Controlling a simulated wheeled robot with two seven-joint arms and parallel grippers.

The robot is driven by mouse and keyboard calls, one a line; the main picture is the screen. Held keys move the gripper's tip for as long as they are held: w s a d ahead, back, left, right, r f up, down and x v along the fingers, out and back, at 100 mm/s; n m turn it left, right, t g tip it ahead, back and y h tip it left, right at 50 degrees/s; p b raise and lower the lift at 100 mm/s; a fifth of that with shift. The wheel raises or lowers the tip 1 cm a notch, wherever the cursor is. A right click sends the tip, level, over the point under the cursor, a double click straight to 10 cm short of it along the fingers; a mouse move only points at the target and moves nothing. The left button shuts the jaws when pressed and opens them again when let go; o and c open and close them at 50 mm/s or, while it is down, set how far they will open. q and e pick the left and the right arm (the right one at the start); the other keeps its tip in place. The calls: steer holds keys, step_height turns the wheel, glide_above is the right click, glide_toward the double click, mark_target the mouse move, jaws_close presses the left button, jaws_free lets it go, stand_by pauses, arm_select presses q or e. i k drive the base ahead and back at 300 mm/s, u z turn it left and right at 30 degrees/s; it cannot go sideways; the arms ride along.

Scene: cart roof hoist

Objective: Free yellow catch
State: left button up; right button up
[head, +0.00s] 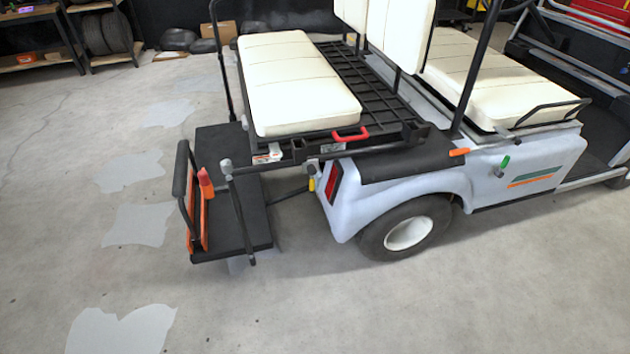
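A small yellow part (312,184), which looks like the yellow catch, sits at the rear of the golf cart, just left of its red tail light (333,182). It is too small to tell whether it is fastened or loose. The white cart (410,179) stands with its rear toward the left of the head view. Neither of my grippers shows in the head view.
A black rear footrest (255,215) with an orange panel and a red-tipped part (205,180) juts out to the left. A red handle (350,133) is under the cream rear seat (295,80). Orange (459,151) and green (505,160) handles are on the side. The front floor is clear.

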mark_target(311, 169)
steer(key=u, duration=0.25)
steer(key=i, duration=0.6)
steer(key=z, duration=1.4)
